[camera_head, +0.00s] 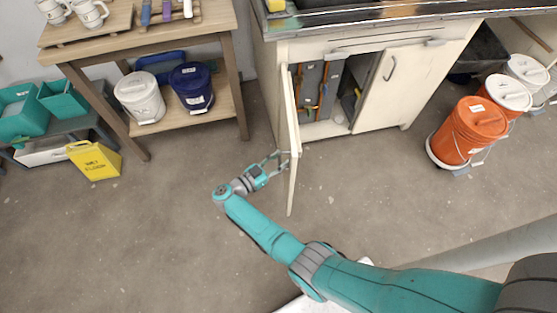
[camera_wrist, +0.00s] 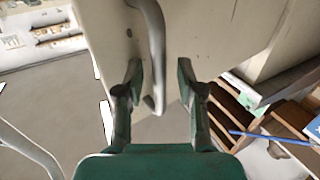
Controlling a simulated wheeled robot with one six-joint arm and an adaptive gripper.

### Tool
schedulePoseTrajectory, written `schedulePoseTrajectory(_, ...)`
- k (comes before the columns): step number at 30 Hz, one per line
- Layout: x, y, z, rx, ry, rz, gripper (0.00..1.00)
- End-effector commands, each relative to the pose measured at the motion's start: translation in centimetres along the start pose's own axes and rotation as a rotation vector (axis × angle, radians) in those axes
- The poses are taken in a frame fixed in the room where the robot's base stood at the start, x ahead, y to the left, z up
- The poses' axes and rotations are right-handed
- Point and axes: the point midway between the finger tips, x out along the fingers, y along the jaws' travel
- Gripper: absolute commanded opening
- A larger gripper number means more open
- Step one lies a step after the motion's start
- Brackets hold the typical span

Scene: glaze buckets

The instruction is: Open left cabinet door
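The left cabinet door (camera_head: 292,150) stands swung out from the cabinet (camera_head: 330,50), nearly edge-on in the head view. The left compartment is exposed. My gripper (camera_head: 274,164) is at the outer face of this door, on its left side. In the wrist view the door's curved metal handle (camera_wrist: 157,40) runs down between the fingers of my gripper (camera_wrist: 160,72). The fingers are apart, with visible gaps on both sides of the handle. Contact with the handle is not visible. The right cabinet door (camera_head: 388,88) is closed.
Grey and orange items (camera_head: 315,85) stand inside the cabinet. An orange bucket (camera_head: 467,132) stands at the right. Floor around the door is clear.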

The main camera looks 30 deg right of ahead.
Motion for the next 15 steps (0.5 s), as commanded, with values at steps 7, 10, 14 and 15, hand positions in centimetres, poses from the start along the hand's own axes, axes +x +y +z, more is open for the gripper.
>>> schedulePoseTrajectory(7,-0.8,-0.1,-0.1,0.002,0.0,-0.003,0.38)
schedulePoseTrajectory(10,-2.3,-0.1,-0.1,0.002,0.0,-0.004,0.38)
schedulePoseTrajectory(14,-4.8,-0.2,-0.1,0.0,0.0,-0.005,0.38)
schedulePoseTrajectory(15,-5.7,-0.2,-0.1,0.001,0.0,-0.006,0.38)
